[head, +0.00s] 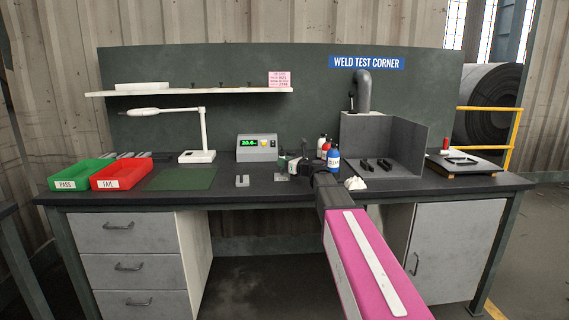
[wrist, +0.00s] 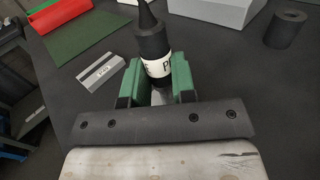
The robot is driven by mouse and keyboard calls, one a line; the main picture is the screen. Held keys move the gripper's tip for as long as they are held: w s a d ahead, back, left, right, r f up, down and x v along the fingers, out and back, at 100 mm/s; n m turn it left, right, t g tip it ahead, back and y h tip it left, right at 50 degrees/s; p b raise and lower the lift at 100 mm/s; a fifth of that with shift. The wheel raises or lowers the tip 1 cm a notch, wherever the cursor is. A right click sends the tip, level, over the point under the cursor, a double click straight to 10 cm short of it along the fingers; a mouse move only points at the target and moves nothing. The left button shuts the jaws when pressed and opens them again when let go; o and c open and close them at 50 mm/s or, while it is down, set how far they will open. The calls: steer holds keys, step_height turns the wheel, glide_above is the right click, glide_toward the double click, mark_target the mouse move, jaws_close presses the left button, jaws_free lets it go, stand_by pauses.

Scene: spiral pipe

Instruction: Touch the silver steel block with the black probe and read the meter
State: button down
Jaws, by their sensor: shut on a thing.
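My gripper (wrist: 158,82) has green fingers shut on the black probe (wrist: 151,40), which has a white label band and a narrow dark tip. The tip points away from the wrist, toward the top of the wrist view. A silver-grey block (wrist: 101,72) with a small label lies on the bench, left of my gripper and apart from the probe. It also shows in the head view (head: 242,181). The meter (head: 257,148) stands behind, with green digits that seem to begin with 20; the rest is too small to read.
A dark cylinder (wrist: 286,29) stands right of the probe. A green mat (head: 182,179), red FAIL bin (head: 121,174) and green PASS bin (head: 80,175) lie left. Bottles (head: 333,159) and a grey booth (head: 400,145) stand right. Bench between mat and block is clear.

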step_height(320, 180, up, 7)
stand_by(0.9)
stand_by(1.2)
